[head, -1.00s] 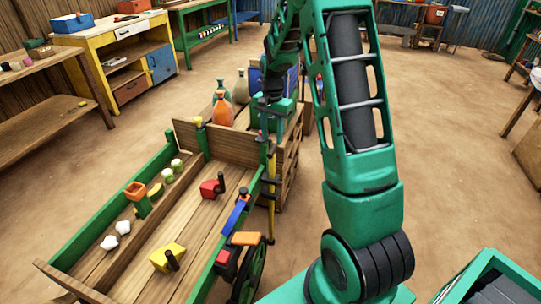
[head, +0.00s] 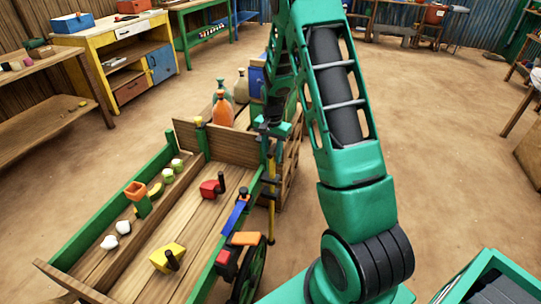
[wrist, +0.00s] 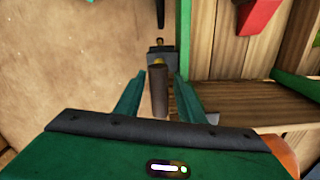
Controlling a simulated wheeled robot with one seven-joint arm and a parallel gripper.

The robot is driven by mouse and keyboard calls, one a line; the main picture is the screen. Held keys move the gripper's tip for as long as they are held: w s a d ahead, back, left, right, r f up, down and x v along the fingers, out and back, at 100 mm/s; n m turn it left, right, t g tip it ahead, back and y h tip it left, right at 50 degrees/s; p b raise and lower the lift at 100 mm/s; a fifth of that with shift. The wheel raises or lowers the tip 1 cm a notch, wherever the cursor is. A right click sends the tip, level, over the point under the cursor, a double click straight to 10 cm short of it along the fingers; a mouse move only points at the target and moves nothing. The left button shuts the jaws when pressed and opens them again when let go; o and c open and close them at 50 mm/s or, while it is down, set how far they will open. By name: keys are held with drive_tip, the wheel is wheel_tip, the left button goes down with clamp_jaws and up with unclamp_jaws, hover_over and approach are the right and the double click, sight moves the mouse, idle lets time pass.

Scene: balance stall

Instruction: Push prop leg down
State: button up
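The prop leg (head: 271,212) is a thin yellow upright pole with dark fittings, at the right front corner of the wooden cart. In the wrist view its dark brown grip (wrist: 158,92) lies between my two green fingers. A dark bracket (wrist: 161,57) with a yellow bit shows just beyond it. My gripper (head: 267,130) is at the top of the leg in the head view, small and partly hidden there. In the wrist view my gripper (wrist: 160,78) is open around the grip, with narrow gaps at the fingers. I cannot tell if either finger touches it.
The cart bed (head: 140,270) holds a red block (head: 208,188) and a yellow block (head: 166,257), each with a dark peg. A blue lever (head: 235,214) is on the near side rail. Bottles (head: 223,110) stand behind the cart's end board. Open ground lies to the right.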

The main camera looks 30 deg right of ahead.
sight(272, 160)
clamp_jaws()
drive_tip(key=shift+w+f, duration=0.1)
drive_tip(key=shift+f, duration=1.65)
drive_tip(key=shift+o, duration=1.3)
unclamp_jaws()
drive_tip(key=shift+r, duration=0.1)
wheel_tip(272, 160, up, 11)
drive_tip(key=shift+f, duration=0.2)
